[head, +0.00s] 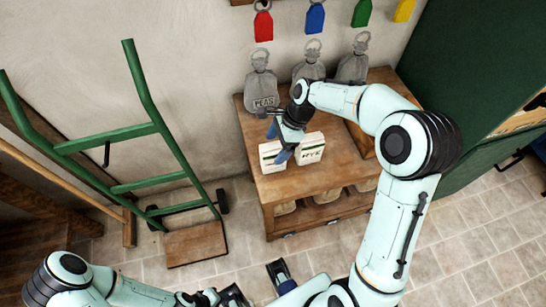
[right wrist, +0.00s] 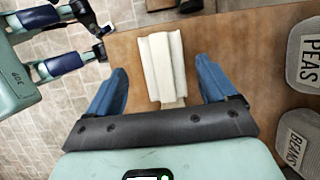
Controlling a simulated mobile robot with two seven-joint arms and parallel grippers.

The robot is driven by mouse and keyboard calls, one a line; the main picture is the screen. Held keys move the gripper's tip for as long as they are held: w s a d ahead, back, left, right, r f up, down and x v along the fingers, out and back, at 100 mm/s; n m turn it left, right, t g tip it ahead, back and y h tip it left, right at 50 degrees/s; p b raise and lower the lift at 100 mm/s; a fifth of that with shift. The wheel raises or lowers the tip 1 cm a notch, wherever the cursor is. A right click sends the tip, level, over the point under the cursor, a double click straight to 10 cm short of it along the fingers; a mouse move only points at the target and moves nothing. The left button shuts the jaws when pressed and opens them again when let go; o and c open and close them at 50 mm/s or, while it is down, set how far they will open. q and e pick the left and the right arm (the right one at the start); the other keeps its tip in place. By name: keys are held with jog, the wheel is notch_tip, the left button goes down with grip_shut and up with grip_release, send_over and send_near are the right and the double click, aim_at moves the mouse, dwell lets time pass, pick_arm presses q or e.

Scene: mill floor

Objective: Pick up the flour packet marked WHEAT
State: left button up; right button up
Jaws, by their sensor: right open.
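The right packet (head: 312,149) has a dark label that seems to read RYE. The left packet (head: 270,158) is partly covered by my right gripper (head: 279,143), and its label cannot be read. In the right wrist view one pale packet (right wrist: 161,68) stands ahead, in line with the gap between the open blue fingers of my right gripper (right wrist: 162,88). The fingers appear clear of it.
Grey sacks stand behind the packets, one marked PEAS (right wrist: 305,58) and one BEANS (right wrist: 297,140). A green hand truck (head: 125,150) leans at the left wall. A green cabinet (head: 470,90) stands at the right. Coloured tags (head: 315,18) hang above.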

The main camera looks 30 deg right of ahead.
jog(key=x, duration=0.4)
jog(key=shift+w+a+f, duration=0.15)
jog(key=shift+w+f, duration=0.15)
jog(key=c, duration=1.4)
